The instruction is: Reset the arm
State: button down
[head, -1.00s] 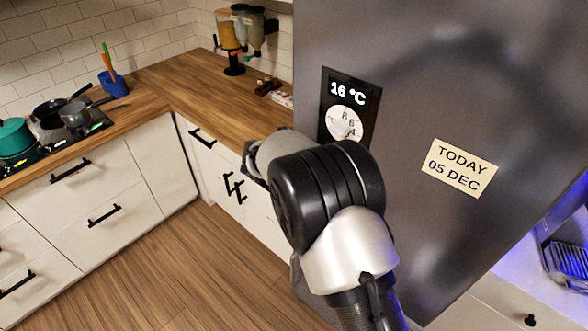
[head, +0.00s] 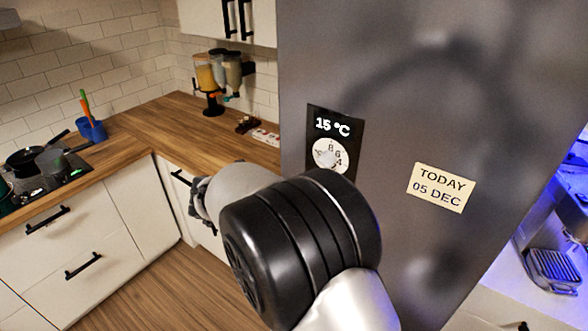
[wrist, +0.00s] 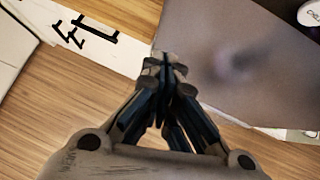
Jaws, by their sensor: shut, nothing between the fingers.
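My gripper (wrist: 165,65) shows in the wrist view with its fingertips together and nothing between them. It points down past the cabinet front toward the wooden floor (wrist: 60,125), beside the grey fridge (wrist: 235,60). In the head view my arm stands in front of the fridge (head: 420,90), and its wrist end lies by the cabinet drawers. The fingers are mostly hidden there behind my arm.
The fridge carries a display reading 15 °C with a dial (head: 331,153) and a date note (head: 441,188). A wooden counter (head: 150,125) with dispensers (head: 217,75) runs behind. Pans (head: 40,160) sit on the hob at left. Open floor lies below.

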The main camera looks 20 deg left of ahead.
jog(key=w+d+r+n+t+y+b, duration=0.1)
jog(key=w+d+r+n+y+b, duration=0.15)
jog(key=d+r+n, duration=0.45)
jog(key=w+d+r+n+t+y+b, duration=0.25)
jog(key=r+n, duration=0.25)
jog(key=r, duration=0.4)
jog(key=s+d+r+n+g+y+b, duration=0.1)
jog(key=s+d+r+n+g+y, duration=0.1)
jog(key=s+d+n, duration=0.5)
jog(key=s+d+f+n+g+h+b, duration=0.1)
jog(key=s+d+f+n+g+h, duration=0.1)
jog(key=s+d+f+n, duration=0.3)
jog(key=s+d+f+n+g+h+b, duration=0.1)
jog(key=s+d+f+n+h+b, duration=0.1)
jog(key=s+d+f+n, duration=0.4)
jog(key=s+d+f+n+g+h+b, duration=0.2)
jog(key=s+d+f+n, duration=0.3)
jog(key=s+d, duration=0.8)
jog(key=s+n, duration=0.1)
jog(key=s, duration=0.3)
jog(key=shift+s+d+f+n+g, duration=0.25)
jog(key=shift+s+f+n+g, duration=0.1)
jog(key=shift+s+f+n, duration=0.05)
